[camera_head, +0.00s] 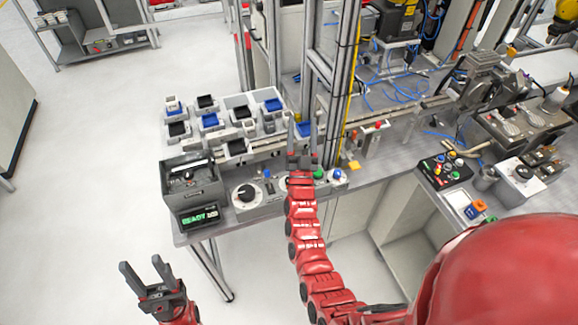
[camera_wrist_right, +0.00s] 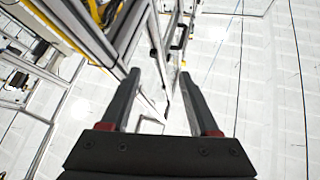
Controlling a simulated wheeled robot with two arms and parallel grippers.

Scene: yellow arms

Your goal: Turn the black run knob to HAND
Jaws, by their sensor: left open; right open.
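A black knob (camera_head: 246,193) on a round white dial sits at the left end of a grey control panel (camera_head: 275,207) on the bench's front edge. Its label is too small to read. Another dark knob (camera_head: 522,172) sits on a white plate at the far right. My right gripper (camera_head: 302,121) is open and empty, above and to the right of the first knob, and its arm crosses in front of the panel. The right wrist view shows its open fingers (camera_wrist_right: 158,76) over floor and frame posts. My left gripper (camera_head: 141,264) is open and empty, off the bench at lower left.
A grey box with a green READY display (camera_head: 199,217) stands left of the panel. Trays with blue and black parts (camera_head: 240,110) lie behind. A metal frame post (camera_head: 342,75) rises close to my right gripper. The floor at left (camera_head: 90,150) is clear.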

